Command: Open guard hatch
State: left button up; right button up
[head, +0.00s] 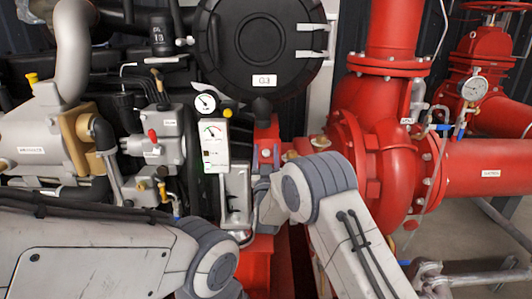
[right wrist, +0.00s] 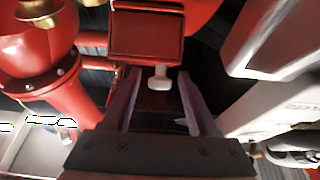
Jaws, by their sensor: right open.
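In the right wrist view, a red box-shaped cover (right wrist: 147,35), which looks like the guard hatch, has a small white knob-like handle (right wrist: 159,79) at its lower edge. My right gripper (right wrist: 158,92) is open, with one finger on each side of the handle. I cannot tell whether the fingers touch it. In the head view, red guard parts (head: 265,148) show behind my right wrist, which hides most of the hatch area. My left arm comes in at the lower left; its gripper is not visible.
The red pump housing (head: 385,150) and pipes stand right of my right arm. The engine (head: 40,140) is at the left. A gauge panel (head: 214,145) and the round black cover (head: 262,40) are close behind. Free room near my right gripper looks tight.

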grip_shut()
jog(key=shift+f, duration=0.1)
dwell(1.2)
